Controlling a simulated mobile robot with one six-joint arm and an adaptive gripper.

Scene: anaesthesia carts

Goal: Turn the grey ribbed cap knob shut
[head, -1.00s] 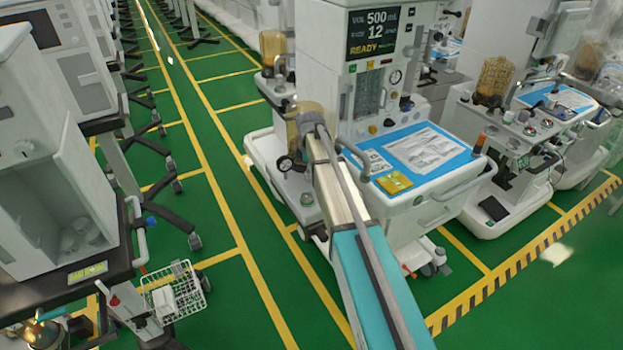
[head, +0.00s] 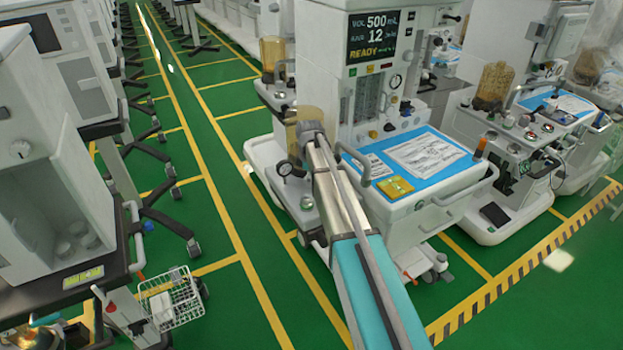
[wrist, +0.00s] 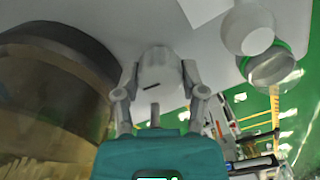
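The grey cap knob (wrist: 158,72) is in the middle of the wrist view, against a pale machine surface. A short dark mark shows on its near side; ribs cannot be made out. My gripper (wrist: 159,66) has one grey finger on each side of the knob, and both fingertips appear to touch its sides. In the head view, my gripper (head: 311,128) is at the left side of the middle anaesthesia cart (head: 420,212), by an amber canister (head: 303,118). My arm hides the knob there.
In the wrist view, a large brown-tinted canister (wrist: 55,75) is close on the left, and a clear, green-ringed part (wrist: 268,66) is at upper right. In the head view, a wire basket (head: 170,300) hangs at lower left. Green floor lies between the cart rows.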

